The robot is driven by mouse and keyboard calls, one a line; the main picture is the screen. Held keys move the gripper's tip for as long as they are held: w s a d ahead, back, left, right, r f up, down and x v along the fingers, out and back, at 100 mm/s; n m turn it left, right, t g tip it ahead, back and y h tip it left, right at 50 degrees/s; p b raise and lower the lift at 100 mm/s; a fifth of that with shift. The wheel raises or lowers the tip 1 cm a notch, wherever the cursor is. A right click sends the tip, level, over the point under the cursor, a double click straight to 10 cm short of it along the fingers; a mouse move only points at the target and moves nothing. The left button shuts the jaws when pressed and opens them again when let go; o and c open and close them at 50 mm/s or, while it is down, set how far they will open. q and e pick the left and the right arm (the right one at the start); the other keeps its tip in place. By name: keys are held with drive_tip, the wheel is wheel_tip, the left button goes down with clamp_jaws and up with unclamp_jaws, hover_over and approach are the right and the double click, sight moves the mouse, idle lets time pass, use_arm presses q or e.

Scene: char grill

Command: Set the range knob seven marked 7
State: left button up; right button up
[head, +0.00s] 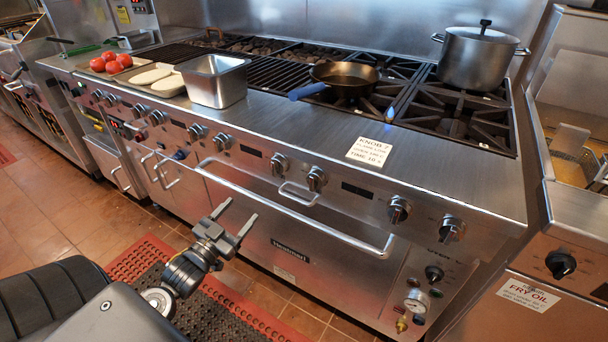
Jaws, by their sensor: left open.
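The range (300,130) has a row of silver knobs along its front panel. They include a knob (222,142) nearest above my left gripper, a pair (279,164) and (316,179) near the middle, and two more (398,210) and (450,229) at the right. The knob numbers are too small to read, so I cannot tell which is marked 7. A white card (370,152) on the ledge reads "KNOB 7", with smaller lines below. My left gripper (239,213) is open and empty, in front of the oven door, below the knobs. My right gripper is not in view.
The oven door handle (300,215) projects below the knobs. A skillet (345,78) with a blue handle, a lidded pot (478,55), a steel pan (215,82), tomatoes (110,63) and flatbreads (150,76) are on top. A fryer (560,250) stands at right.

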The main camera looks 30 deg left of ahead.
sight(272, 172)
use_arm(q)
drive_tip(key=d+r+m+t+h, duration=0.2)
drive_tip(key=d+r+t+h, duration=0.15)
drive_tip(key=r, duration=0.25)
drive_tip(key=shift+n+g, duration=0.3)
drive_tip(key=shift+g, duration=0.15)
drive_tip(key=x, duration=1)
drive_tip(key=shift+f+p, duration=0.15)
drive_tip(key=shift+p, duration=0.25)
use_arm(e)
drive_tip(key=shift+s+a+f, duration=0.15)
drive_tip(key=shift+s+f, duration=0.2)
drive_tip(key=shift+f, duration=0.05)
